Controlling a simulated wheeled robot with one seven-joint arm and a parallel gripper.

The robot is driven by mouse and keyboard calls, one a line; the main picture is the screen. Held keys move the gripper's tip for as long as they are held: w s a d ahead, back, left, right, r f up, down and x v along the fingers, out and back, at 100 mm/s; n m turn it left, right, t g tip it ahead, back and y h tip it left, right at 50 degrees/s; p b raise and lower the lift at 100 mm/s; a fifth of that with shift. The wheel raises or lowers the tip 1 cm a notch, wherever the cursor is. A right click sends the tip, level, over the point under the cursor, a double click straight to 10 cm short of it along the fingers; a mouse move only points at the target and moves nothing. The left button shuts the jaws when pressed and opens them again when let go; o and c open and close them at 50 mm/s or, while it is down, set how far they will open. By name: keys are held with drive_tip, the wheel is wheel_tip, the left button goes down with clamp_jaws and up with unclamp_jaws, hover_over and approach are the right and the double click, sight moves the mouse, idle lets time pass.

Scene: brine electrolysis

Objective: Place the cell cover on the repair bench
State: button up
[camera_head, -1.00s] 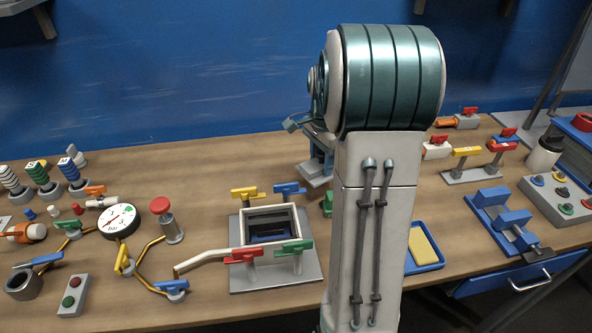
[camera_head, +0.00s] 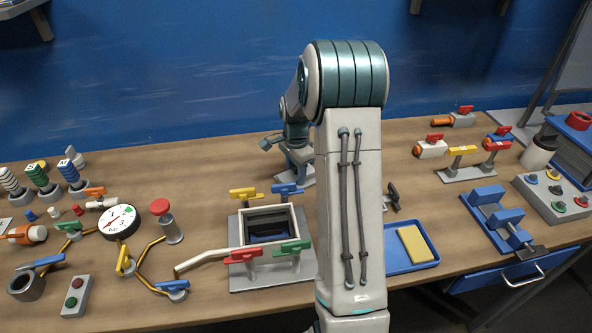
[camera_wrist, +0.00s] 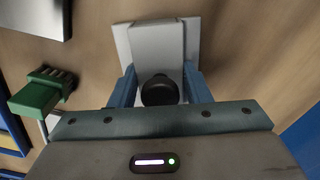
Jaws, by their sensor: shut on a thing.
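In the wrist view, my gripper (camera_wrist: 160,85) has its two blue fingers shut on the cell cover (camera_wrist: 157,40), a pale grey stepped piece with a dark round knob between the fingers. The cover is over the wooden bench top (camera_wrist: 240,50); I cannot tell whether it touches the wood. In the head view, my arm hides much of the gripper, and a grey piece (camera_head: 301,177) shows just left of the arm on the bench (camera_head: 215,160). The open-topped cell box (camera_head: 241,227) stands in front of it, with coloured valve handles around it.
A blue tray (camera_head: 428,262) with a yellow block (camera_head: 414,243) is right of my arm. A blue vise (camera_head: 492,213) stands farther right. Bare wood lies left of the grey piece.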

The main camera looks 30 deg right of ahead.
drive_tip(key=shift+f, duration=0.15)
drive_tip(key=o, duration=1.1)
drive_tip(key=shift+c, duration=0.2)
